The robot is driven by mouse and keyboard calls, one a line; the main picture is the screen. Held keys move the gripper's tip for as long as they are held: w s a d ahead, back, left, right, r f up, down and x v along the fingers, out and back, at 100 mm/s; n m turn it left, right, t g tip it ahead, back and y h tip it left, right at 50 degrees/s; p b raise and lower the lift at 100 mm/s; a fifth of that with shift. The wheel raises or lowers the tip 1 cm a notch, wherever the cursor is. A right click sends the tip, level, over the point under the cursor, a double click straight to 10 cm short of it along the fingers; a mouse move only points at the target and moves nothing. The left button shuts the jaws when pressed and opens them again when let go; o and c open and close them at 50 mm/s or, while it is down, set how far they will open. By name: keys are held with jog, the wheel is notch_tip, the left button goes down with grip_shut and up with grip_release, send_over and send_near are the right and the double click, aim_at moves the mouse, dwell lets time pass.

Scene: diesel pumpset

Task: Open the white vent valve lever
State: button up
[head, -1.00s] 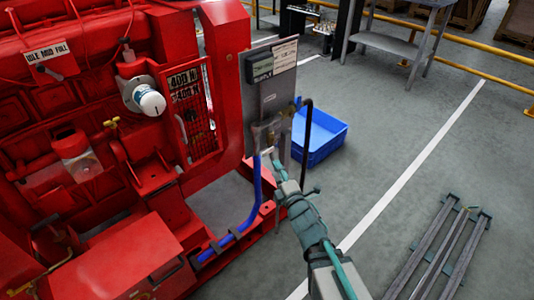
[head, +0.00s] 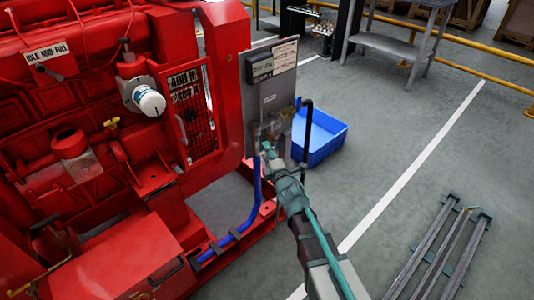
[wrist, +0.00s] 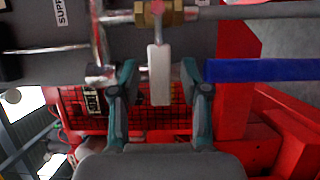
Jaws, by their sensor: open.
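The white vent valve lever (wrist: 159,82) hangs down from a brass valve body (wrist: 158,12) in the wrist view. My gripper (wrist: 161,68) is open, with one finger on each side of the lever and a visible gap on both sides. In the head view my gripper (head: 268,151) is at the lower part of the grey panel (head: 268,98), in front of the valve fittings. The lever is hidden or too small to tell there.
Metal pipes run beside and above my fingers. A blue hose (wrist: 262,70) is to the right of the fingers, also seen in the head view (head: 256,185). A black bent pipe (head: 307,125) and blue crate (head: 325,137) stand right of the panel. The red engine (head: 165,180) is left.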

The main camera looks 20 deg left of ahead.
grip_shut()
jog(key=shift+f, duration=0.1)
dwell(0.3)
